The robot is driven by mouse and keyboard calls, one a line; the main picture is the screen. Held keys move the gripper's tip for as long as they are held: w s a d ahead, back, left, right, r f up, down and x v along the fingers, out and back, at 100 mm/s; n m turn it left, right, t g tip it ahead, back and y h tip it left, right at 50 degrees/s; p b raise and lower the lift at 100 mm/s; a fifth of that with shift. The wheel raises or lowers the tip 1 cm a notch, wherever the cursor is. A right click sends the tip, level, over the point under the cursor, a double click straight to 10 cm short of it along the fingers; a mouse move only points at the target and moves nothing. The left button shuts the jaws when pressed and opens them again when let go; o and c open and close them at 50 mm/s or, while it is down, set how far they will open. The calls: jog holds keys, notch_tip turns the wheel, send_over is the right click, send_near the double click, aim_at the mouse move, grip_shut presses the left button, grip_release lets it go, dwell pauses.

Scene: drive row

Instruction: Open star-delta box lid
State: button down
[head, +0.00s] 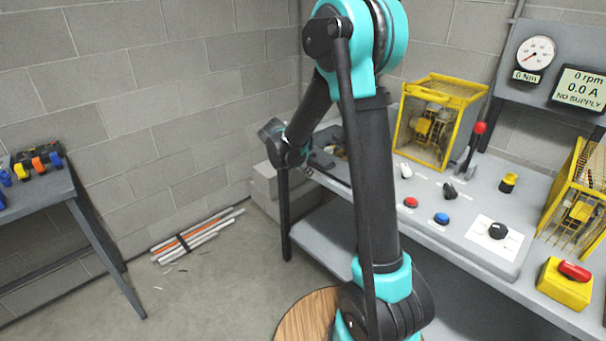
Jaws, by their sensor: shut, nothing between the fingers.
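My gripper (323,160) is a small dark shape at the end of my arm, low over the left end of the grey bench (470,215). It looks shut and empty, though its fingers are hard to make out. A small dark and brownish item (341,151) lies just beyond it on the bench, partly hidden behind my arm. I cannot tell whether this is the star-delta box. No box with a clear lid shows elsewhere, and my arm covers part of the bench's left end.
Yellow mesh cages (440,118) stand on the bench, with a red-knobbed lever (478,135), several knobs and a red-topped yellow stop box (565,284). A gauge (536,53) and a "NO SUPPLY" display (580,90) hang behind. Rods (197,236) lie on the open floor left.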

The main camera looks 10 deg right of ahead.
jog(key=shift+w+d+r, duration=0.2)
jog(key=shift+d+r, duration=0.1)
jog(key=shift+r, duration=0.15)
jog(key=shift+w+d+r, duration=0.2)
jog(key=shift+d+r, duration=0.05)
jog(key=shift+r, duration=0.2)
jog(key=shift+r, duration=0.15)
